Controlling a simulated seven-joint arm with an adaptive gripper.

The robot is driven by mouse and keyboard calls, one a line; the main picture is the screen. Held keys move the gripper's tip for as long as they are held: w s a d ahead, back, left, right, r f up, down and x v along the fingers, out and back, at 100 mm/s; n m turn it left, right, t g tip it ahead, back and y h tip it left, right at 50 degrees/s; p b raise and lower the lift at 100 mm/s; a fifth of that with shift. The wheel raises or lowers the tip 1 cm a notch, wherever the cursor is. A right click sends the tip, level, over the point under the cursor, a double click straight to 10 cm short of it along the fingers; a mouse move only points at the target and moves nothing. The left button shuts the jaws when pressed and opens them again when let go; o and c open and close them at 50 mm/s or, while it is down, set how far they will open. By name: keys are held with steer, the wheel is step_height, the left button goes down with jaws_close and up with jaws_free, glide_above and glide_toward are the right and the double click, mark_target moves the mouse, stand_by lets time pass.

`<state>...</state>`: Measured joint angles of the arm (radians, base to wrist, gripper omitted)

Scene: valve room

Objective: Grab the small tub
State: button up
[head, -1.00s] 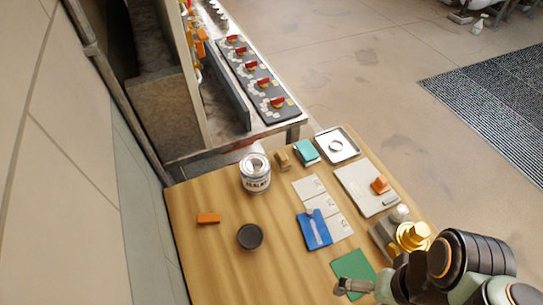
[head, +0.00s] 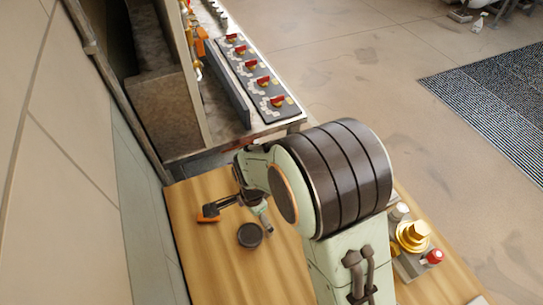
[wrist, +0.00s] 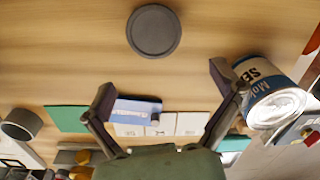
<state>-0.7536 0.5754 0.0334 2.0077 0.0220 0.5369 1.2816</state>
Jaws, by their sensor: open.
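The small tub (head: 249,235) is a dark grey, round, low container standing on the wooden table in the head view. In the wrist view the tub (wrist: 154,30) is at the top middle, beyond my fingertips and not between them. My gripper (wrist: 161,80) is open and empty, with its two fingers spread apart. In the head view my gripper (head: 238,205) is above the table, just behind the tub, apart from it in the picture. Its height over the table is hard to judge.
A labelled can (wrist: 272,97) is close to my right-hand finger in the wrist view. A blue item (wrist: 137,109), white cards (wrist: 190,124) and a green sheet (wrist: 65,118) lie below. Bare wood surrounds the tub.

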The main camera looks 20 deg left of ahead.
mark_target(251, 234)
steer(key=shift+s+a+f, duration=0.35)
steer(key=shift+s+f, duration=0.2)
steer(key=shift+s, duration=0.15)
steer(key=shift+s+a+f+n, duration=0.1)
steer(key=shift+f+n, duration=0.2)
step_height(251, 234, down, 6)
steer(key=shift+r, duration=0.1)
steer(key=c, duration=1.1)
